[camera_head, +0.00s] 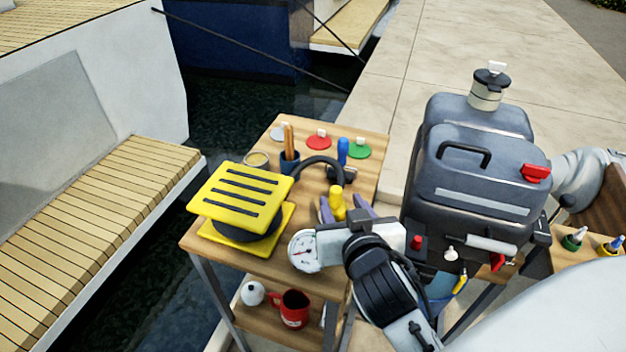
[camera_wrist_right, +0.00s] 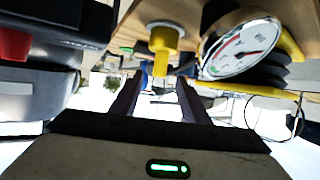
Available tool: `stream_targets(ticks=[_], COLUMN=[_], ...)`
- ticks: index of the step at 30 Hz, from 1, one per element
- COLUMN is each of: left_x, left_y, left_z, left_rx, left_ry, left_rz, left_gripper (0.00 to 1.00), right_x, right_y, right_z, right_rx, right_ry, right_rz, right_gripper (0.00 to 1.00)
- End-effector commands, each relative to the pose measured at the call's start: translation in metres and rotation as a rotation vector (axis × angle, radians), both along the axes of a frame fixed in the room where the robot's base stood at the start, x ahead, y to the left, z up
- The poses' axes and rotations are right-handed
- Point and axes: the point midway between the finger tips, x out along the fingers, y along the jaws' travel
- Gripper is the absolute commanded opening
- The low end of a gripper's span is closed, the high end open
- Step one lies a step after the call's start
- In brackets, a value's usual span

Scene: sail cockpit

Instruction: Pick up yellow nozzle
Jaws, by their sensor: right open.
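The yellow nozzle (camera_head: 338,201) stands on the wooden table top, just right of the yellow pump and beside the gauge. My right gripper (camera_head: 345,208) is open, and its two purple-grey fingers show to either side of the nozzle. In the right wrist view the nozzle (camera_wrist_right: 163,42) lies ahead of the open fingers (camera_wrist_right: 158,90), roughly in line with the gap between them. I see no contact; whether its tip is between the fingers is unclear. The gripper body hides part of the table. My left gripper is not in view.
The yellow pump (camera_head: 243,195) with a black hose and a round gauge (camera_head: 303,251) are close on the left. Behind are a blue-handled tool (camera_head: 343,150) and coloured discs. A lower shelf holds a red mug (camera_head: 291,309).

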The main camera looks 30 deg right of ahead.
Motion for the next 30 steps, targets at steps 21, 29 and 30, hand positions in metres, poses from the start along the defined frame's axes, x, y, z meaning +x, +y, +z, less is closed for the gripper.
stream_targets(ticks=[21, 29, 30], left_x=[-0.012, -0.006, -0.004], left_y=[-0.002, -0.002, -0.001], left_z=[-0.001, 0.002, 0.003], left_rx=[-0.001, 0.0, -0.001], left_ry=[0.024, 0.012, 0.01], left_rz=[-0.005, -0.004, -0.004], left_gripper=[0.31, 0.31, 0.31], right_x=[0.072, 0.086, 0.086], right_y=[-0.032, -0.037, -0.037], right_z=[-0.036, -0.044, -0.044], right_rx=[-0.004, 0.0, 0.0], right_ry=[-0.001, 0.001, 0.001], right_rz=[0.0, 0.0, 0.0], right_gripper=[0.42, 0.42, 0.42])
